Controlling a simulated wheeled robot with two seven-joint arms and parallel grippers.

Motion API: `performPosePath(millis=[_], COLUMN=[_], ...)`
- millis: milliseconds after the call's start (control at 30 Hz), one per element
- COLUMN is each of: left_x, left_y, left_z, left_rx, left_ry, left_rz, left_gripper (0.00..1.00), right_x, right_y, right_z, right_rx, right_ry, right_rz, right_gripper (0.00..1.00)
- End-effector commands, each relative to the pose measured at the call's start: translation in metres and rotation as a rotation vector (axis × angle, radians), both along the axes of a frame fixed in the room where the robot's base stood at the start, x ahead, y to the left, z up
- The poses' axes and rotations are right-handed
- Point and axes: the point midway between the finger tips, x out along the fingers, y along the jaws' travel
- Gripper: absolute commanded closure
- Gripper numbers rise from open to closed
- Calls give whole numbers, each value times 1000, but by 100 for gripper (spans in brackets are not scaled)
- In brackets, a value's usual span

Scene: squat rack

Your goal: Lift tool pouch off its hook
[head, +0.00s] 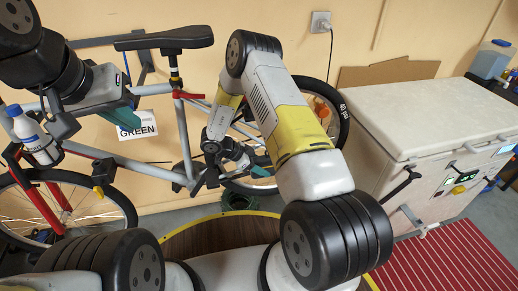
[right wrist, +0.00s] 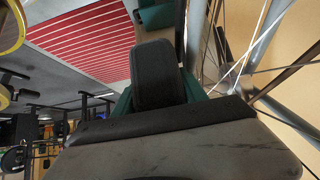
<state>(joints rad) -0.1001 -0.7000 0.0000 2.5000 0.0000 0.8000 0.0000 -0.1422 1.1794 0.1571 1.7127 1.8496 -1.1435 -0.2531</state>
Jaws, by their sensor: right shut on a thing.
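My right gripper (head: 246,164) is low beside the bicycle's rear wheel, close to the frame and crank. In the right wrist view a dark rounded thing (right wrist: 155,75) sits between green-teal parts, and the gripper is shut on it. I cannot tell for sure whether it is the tool pouch. My left gripper (head: 112,108) is near the upper bicycle frame, below the saddle, with a teal part showing. Its jaw opening is unclear. No hook can be made out, and my right arm hides part of the wheel.
A bicycle with a black saddle (head: 165,38) stands along the wall, with a white bottle (head: 33,135) at left. A white chest freezer (head: 440,115) stands at right, with a red striped mat (head: 440,262) in front. A GREEN sign (head: 140,127) is on the wall.

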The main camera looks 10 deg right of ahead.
Motion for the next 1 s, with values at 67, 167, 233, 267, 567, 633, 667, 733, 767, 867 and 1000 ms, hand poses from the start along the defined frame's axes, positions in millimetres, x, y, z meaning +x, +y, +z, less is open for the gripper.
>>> performPosePath(millis=[67,167,233,267,567,633,667,733,767,867,1000], left_x=[0,0,0,0,0,0,0,0,0,0,0], left_y=[0,0,0,0,0,0,0,0,0,0,0], left_z=[0,0,0,0,0,0,0,0,0,0,0], left_rx=[0,0,0,0,0,0,0,0,0,0,0], left_ry=[0,0,0,0,0,0,0,0,0,0,0], left_rz=[0,0,0,0,0,0,0,0,0,0,0], left_gripper=[100,100,100,100,100,100,100,100,100,100,100], right_x=[0,0,0,0,-6,-9,-10,-12,-14,-18,-24], right_y=[0,0,0,0,0,0,0,0,0,-1,-1], right_z=[2,4,5,6,7,8,8,9,9,9,10], right_rx=[-1,0,0,0,-1,-1,-1,-1,-1,-1,-1], right_ry=[0,0,0,0,0,1,1,0,0,0,1], right_rz=[0,0,0,0,0,1,1,0,0,0,1], right_gripper=[86,86,86,86,86,86,86,86,86,86,86])
